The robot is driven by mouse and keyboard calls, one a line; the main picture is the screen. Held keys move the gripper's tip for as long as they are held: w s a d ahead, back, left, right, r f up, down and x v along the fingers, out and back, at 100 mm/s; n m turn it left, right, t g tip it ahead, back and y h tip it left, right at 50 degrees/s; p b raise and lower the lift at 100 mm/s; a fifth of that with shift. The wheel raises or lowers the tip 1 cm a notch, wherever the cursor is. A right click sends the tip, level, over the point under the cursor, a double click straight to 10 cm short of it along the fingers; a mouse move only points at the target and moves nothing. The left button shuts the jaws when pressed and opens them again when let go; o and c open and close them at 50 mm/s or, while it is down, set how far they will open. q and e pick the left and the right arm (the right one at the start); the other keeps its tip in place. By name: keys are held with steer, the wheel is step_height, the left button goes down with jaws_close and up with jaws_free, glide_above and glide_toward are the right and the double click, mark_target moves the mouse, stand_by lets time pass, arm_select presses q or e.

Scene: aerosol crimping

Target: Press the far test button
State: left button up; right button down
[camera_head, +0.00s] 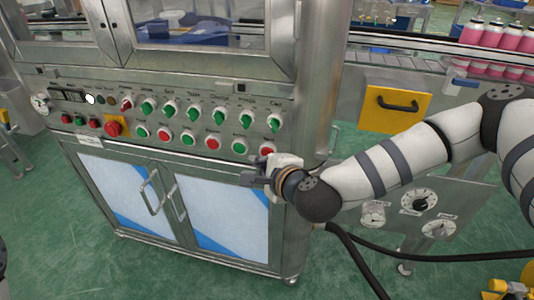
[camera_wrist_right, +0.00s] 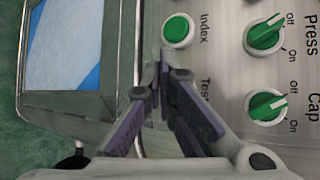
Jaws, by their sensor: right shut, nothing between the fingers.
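The control panel's lower button row ends at the right in a red button (camera_head: 267,147), just above my right gripper (camera_head: 248,179). In the right wrist view, the label "Test" (camera_wrist_right: 205,88) shows beside the fingers, and the button that belongs to it is hidden behind them. My right gripper, also in the right wrist view (camera_wrist_right: 160,66), is shut and empty, with its fingertips in front of the panel. I cannot tell whether they touch it. The green button marked "Index" (camera_wrist_right: 178,31) shows beside the fingertips. My left gripper is out of view.
Green selector knobs (camera_head: 273,123) line the row above the buttons. A red emergency knob (camera_head: 113,128) sits at the panel's left. Cabinet doors with handles (camera_head: 151,193) are below.

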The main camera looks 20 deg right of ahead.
steer(key=shift+w+d, duration=0.2)
steer(key=shift+w, duration=0.05)
steer(key=shift+w+d, duration=0.2)
steer(key=shift+w, duration=0.15)
stand_by(0.8)
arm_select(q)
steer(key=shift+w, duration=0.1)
arm_select(e)
steer(key=shift+s, duration=0.15)
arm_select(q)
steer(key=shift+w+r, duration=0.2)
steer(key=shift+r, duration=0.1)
arm_select(e)
steer(key=shift+s+a, duration=0.45)
steer(key=shift+s, duration=0.1)
arm_select(q)
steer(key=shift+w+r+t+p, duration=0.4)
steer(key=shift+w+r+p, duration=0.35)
steer(key=shift+p, duration=0.1)
arm_select(e)
steer(key=s+a, duration=0.2)
steer(key=s, duration=0.2)
steer(key=shift+s+a, duration=0.1)
steer(key=shift+a, duration=0.3)
